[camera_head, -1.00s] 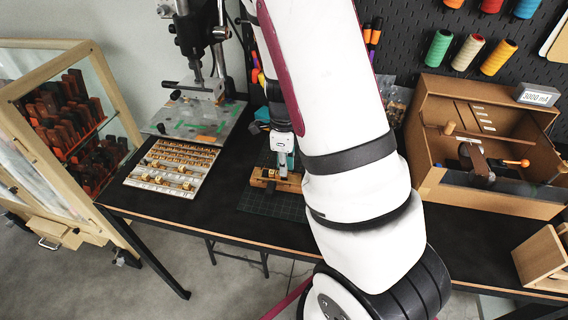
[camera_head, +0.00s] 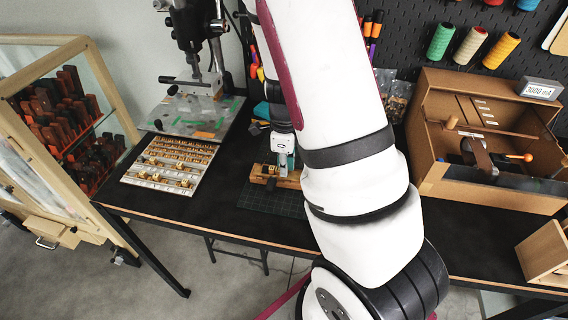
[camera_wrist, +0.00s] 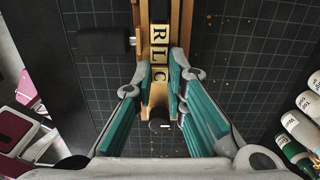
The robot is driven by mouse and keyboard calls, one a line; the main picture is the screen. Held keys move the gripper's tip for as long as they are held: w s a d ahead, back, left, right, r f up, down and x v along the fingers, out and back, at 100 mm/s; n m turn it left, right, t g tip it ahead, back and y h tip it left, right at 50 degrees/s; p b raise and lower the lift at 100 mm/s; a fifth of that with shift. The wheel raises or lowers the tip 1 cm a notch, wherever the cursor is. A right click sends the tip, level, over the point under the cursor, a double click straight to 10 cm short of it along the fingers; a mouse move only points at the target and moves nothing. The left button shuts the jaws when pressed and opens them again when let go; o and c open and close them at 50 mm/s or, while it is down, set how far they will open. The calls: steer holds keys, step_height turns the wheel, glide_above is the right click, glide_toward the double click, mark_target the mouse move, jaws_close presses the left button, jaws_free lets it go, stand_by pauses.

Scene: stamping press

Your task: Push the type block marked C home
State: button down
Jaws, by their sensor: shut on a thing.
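The type block marked C (camera_wrist: 160,75) sits in a narrow brass-coloured holder (camera_wrist: 158,118), in line below the blocks marked L (camera_wrist: 159,55) and R (camera_wrist: 159,34). C appears against or very near L; I cannot tell if a thin gap is left. My gripper (camera_wrist: 161,80) has its grey-tipped, teal fingers on both sides of C and is shut on it. In the head view the holder (camera_head: 262,174) lies on the dark mat, and my gripper (camera_head: 282,164) points down over it, partly hidden by my arm.
A dark handle (camera_wrist: 103,41) joins the holder's left side. A round knob (camera_wrist: 160,125) is at its near end. A tray of type (camera_head: 171,166) lies left of the mat, with the press (camera_head: 195,85) behind. A brown cabinet (camera_head: 435,120) stands at right.

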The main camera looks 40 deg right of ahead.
steer(key=shift+f, duration=0.3)
steer(key=c, duration=1.5)
jaws_free()
steer(key=shift+c, duration=0.2)
steer(key=shift+s+r+p, duration=0.1)
steer(key=shift+r+p, duration=1.95)
steer(key=shift+r, duration=1.5)
